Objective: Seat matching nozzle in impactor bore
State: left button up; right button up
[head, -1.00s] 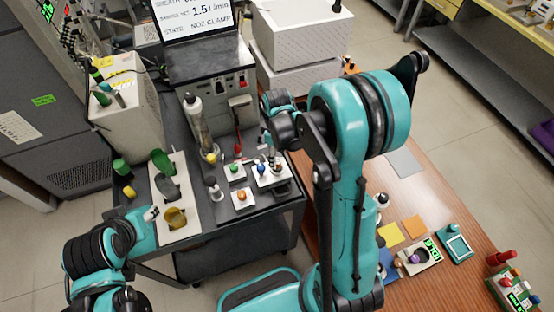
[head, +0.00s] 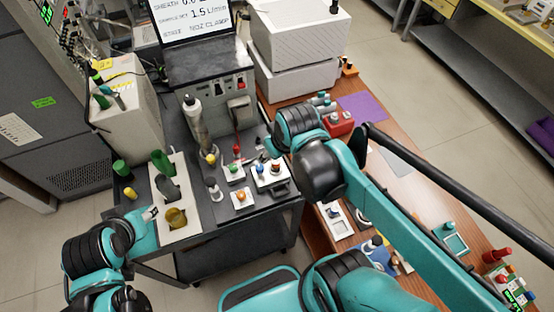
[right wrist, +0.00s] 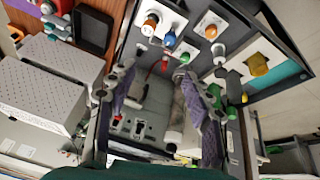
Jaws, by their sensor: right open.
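Small knobbed pieces stand on white blocks on the dark cart. One white block (head: 271,180) bears a blue-topped piece (head: 259,168) and an orange-brown-topped piece (head: 276,167); both also show in the right wrist view, blue (right wrist: 169,40) and orange (right wrist: 151,20). Nearby are a green-topped piece (head: 233,168), an orange-topped piece (head: 241,196) and a red-topped piece (head: 237,149). My right gripper (right wrist: 158,98) is open and empty, its fingers apart over the cart. My left gripper (head: 150,213) is at the cart's left edge; its fingers are too small to read. I cannot tell which part is the impactor bore.
An instrument with a screen (head: 205,60) stands behind the cart, with a silver column (head: 197,128) before it. White boxes (head: 290,72) stand to the right. The wooden table (head: 400,160) holds a red device (head: 340,123) and a purple mat (head: 362,107).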

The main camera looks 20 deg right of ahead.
jog(key=s, duration=0.1)
jog(key=s+m+t, duration=0.1)
jog(key=s+a+m+t, duration=0.1)
jog(key=shift+s+a+r, duration=0.1)
jog(key=shift+s+r, duration=0.2)
notch_tip(320, 180, down, 13)
jog(key=b, duration=1.3)
jog(key=shift+f, duration=0.15)
